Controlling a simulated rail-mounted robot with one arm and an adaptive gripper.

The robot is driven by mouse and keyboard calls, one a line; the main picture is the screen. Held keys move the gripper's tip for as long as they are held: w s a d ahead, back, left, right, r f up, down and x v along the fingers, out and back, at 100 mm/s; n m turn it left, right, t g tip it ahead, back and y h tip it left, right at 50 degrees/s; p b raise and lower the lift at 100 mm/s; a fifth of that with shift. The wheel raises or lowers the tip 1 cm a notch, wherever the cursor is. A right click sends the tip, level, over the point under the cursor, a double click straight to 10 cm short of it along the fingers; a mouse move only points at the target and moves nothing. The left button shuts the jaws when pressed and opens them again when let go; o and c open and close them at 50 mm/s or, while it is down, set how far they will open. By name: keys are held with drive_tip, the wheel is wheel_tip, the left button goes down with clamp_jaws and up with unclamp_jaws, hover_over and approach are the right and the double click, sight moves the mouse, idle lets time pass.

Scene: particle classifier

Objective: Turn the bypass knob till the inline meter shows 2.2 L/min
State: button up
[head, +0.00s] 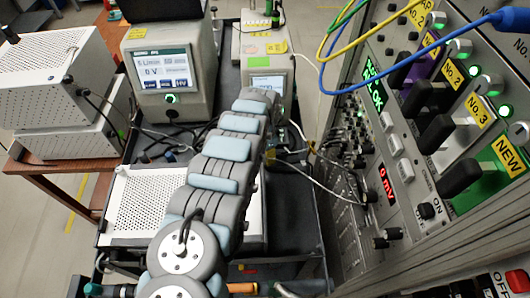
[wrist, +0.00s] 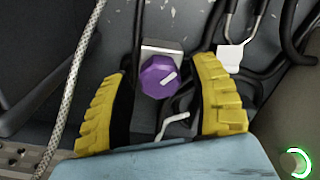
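The purple faceted knob (wrist: 158,82) with a white pointer line sits on a small metal bracket in the wrist view. The pointer slants up to the right. My gripper (wrist: 160,68) has its yellow fingers spread on either side of the knob, with visible gaps. I cannot tell their depth relative to it. In the head view my arm hides the gripper and knob. A screen unit (head: 163,72) there shows an L/min line, roughly 5, and 0 V. I cannot tell which is the inline meter.
Black cables and a white connector (wrist: 232,54) lie right of the knob. A braided hose (wrist: 78,85) runs at left. A rack panel (head: 400,150) with levers and coloured cables stands at right. A perforated white box (head: 140,205) sits on the cart beside my arm.

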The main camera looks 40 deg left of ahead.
drive_tip(key=shift+r, duration=0.15)
wheel_tip(320, 180, up, 12)
idle(1.2)
idle(0.6)
